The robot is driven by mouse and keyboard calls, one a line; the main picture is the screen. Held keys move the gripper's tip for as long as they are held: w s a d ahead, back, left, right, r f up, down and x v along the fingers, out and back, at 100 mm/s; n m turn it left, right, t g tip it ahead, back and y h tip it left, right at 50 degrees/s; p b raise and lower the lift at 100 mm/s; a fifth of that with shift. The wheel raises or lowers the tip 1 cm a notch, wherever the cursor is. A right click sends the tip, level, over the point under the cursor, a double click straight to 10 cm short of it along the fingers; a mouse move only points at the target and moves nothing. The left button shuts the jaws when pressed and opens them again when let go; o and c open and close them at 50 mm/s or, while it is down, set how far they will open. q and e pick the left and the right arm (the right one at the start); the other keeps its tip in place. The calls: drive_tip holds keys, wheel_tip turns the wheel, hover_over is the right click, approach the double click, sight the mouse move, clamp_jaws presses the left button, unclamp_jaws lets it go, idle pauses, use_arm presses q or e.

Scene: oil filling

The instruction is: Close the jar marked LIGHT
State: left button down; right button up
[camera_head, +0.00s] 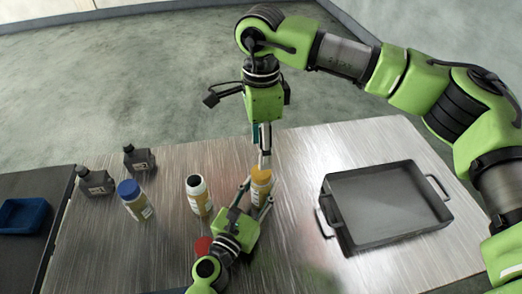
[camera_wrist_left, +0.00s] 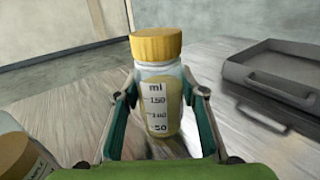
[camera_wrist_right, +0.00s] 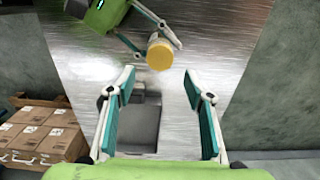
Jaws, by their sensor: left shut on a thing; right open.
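A jar with a yellow lid (camera_head: 261,176) stands on the metal table. My left gripper (camera_head: 257,196) is shut around its body. In the left wrist view, the jar (camera_wrist_left: 160,105) is upright between the fingers with the yellow lid on top. Its visible label carries a ml scale; the word LIGHT is not readable. My right gripper (camera_head: 264,160) is open and empty, pointing down above the lid. In the right wrist view, the lid (camera_wrist_right: 160,54) lies beyond the open fingertips (camera_wrist_right: 165,82). Whether the lid is fully tightened cannot be told.
A red round thing (camera_head: 203,245) is beside my left arm. A grey tray (camera_head: 340,234) occupies the right.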

drive_tip(key=shift+f, duration=4.05)
drive_tip(key=c, duration=1.1)
drive_tip(key=shift+c, duration=0.2)
drive_tip(key=o, duration=1.3)
